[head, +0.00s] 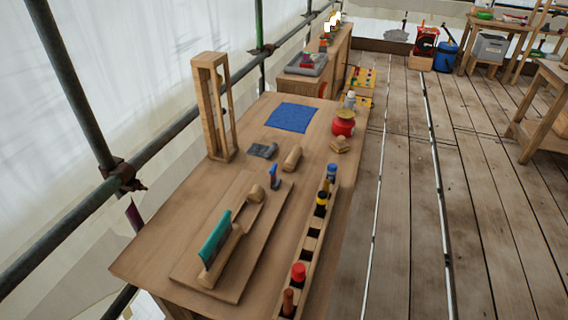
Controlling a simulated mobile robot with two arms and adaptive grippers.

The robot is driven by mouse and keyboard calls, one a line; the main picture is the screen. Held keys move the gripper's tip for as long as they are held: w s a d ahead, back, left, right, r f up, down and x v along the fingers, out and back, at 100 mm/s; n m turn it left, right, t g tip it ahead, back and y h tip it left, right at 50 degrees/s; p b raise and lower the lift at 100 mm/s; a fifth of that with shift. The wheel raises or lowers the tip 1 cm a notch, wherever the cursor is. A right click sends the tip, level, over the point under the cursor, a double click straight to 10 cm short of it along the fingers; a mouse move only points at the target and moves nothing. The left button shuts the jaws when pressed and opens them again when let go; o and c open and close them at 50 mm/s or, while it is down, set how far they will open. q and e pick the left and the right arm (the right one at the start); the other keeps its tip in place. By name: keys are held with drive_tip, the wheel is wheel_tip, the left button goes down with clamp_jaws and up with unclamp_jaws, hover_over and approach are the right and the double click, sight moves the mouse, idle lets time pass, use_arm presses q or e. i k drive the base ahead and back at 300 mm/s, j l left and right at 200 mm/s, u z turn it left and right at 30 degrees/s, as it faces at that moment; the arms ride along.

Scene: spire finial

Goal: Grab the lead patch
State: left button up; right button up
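A small dark grey flat piece (260,150), which looks like the lead patch, lies on the wooden workbench (160,252). It lies right of the foot of the upright wooden frame (224,110) and left of a short wooden roller (292,158), apart from the roller. It is too small to make out its surface clearly. Neither of my grippers shows in the head view.
A blue cloth (292,117) lies behind the grey piece. A red pot (343,123) stands at the right edge. A board with a teal-backed tool (214,238) and a slotted rack (312,246) fill the front. Plank floor (405,220) to the right is clear.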

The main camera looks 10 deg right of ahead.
sight(254, 148)
drive_tip(key=l+u, duration=0.15)
drive_tip(key=l, duration=0.3)
drive_tip(key=k+l+u, duration=0.15)
drive_tip(key=l, duration=0.3)
drive_tip(key=k+l+u, duration=0.1)
drive_tip(key=l, duration=0.35)
drive_tip(key=k+l+u, duration=0.15)
drive_tip(key=l, duration=0.3)
drive_tip(key=i+l+u, duration=0.1)
drive_tip(key=l, duration=0.3)
drive_tip(key=i+l+u, duration=0.15)
drive_tip(key=l, duration=0.3)
drive_tip(key=i+l+u, duration=0.1)
drive_tip(key=i+l, duration=0.15)
drive_tip(key=l, duration=0.2)
drive_tip(key=i+l+u, duration=0.1)
drive_tip(key=l, duration=0.35)
drive_tip(key=i+l+u, duration=0.15)
drive_tip(key=l, duration=0.3)
